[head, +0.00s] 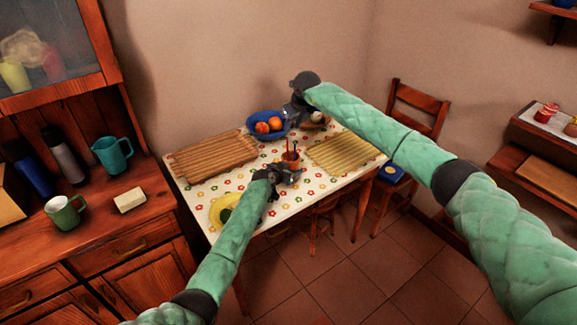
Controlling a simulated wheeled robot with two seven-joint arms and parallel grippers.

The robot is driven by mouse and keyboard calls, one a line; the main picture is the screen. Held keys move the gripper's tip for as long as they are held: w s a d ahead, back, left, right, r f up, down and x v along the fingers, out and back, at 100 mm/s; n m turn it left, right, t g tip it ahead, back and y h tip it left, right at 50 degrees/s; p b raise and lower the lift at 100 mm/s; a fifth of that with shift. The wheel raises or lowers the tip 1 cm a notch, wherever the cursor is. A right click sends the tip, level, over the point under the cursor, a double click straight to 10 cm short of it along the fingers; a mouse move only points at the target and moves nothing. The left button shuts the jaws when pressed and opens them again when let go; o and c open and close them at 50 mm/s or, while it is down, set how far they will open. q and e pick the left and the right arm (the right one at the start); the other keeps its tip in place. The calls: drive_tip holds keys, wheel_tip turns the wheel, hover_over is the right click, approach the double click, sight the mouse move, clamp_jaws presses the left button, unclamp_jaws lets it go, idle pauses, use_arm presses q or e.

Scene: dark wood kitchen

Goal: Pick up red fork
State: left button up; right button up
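An orange-brown cup (290,158) stands near the middle of the table, with thin utensils sticking up out of it. One utensil (287,145) looks red, but it is too small to tell whether it is the red fork. My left gripper (291,174) is just in front of the cup, over the table, and hides part of the cup's lower side. My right gripper (294,114) is at the table's far side, beside the blue bowl and away from the cup. The fingers of both grippers are too small and dark to tell whether they are open or shut.
On the flowered tabletop (205,190) lie two woven mats (215,154) (343,151). A blue fruit bowl (256,131) stands behind; a yellow plate (220,207) is partly behind my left arm. A counter with a jug (113,155) is left; chairs (410,122) stand right.

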sight(287, 139)
drive_tip(key=x, duration=0.9)
drive_tip(key=shift+w+f, duration=0.1)
drive_tip(key=shift+f, duration=0.25)
clamp_jaws()
